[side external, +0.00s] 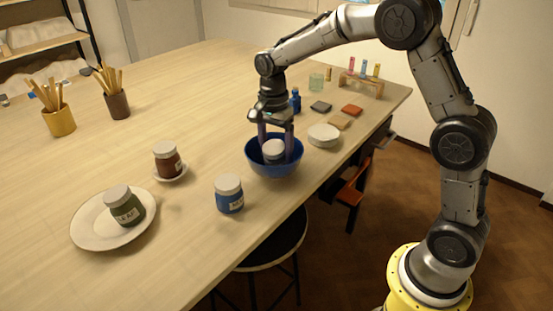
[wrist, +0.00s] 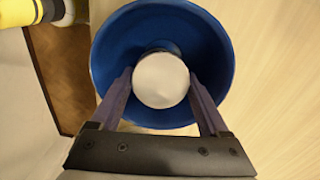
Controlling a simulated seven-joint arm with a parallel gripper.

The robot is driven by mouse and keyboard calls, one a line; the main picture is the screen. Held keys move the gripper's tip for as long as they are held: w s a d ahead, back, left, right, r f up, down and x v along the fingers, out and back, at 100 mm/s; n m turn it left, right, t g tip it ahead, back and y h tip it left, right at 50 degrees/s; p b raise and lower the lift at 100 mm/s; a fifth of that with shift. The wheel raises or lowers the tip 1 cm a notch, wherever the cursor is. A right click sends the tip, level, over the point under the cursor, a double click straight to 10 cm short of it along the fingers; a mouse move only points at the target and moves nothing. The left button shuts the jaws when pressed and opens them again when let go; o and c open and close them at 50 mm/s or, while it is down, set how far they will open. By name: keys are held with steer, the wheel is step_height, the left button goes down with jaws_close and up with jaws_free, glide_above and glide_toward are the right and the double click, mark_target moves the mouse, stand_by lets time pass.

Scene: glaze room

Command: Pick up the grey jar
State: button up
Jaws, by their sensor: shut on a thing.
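A jar with a white lid (side external: 273,149) stands inside the blue bowl (side external: 258,164); only its lid and a little of its upper body show above the rim in the side view. In the wrist view its round lid (wrist: 161,80) lies between my fingers, with the blue bowl (wrist: 215,50) around it. My gripper (side external: 275,150) reaches down into the bowl and is shut on this jar, one finger on each side. The jar's label and most of its body are hidden, and I cannot clearly tell its colour.
A blue jar (side external: 229,195) stands in front of the bowl. A brown jar (side external: 167,160) sits on a small saucer, and a green jar (side external: 122,205) on a plate (side external: 88,233). A white dish (side external: 323,135) and several coloured tiles lie right of the bowl. The table's left middle is clear.

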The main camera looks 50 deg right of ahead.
jaws_close()
steer(key=shift+r, duration=0.2)
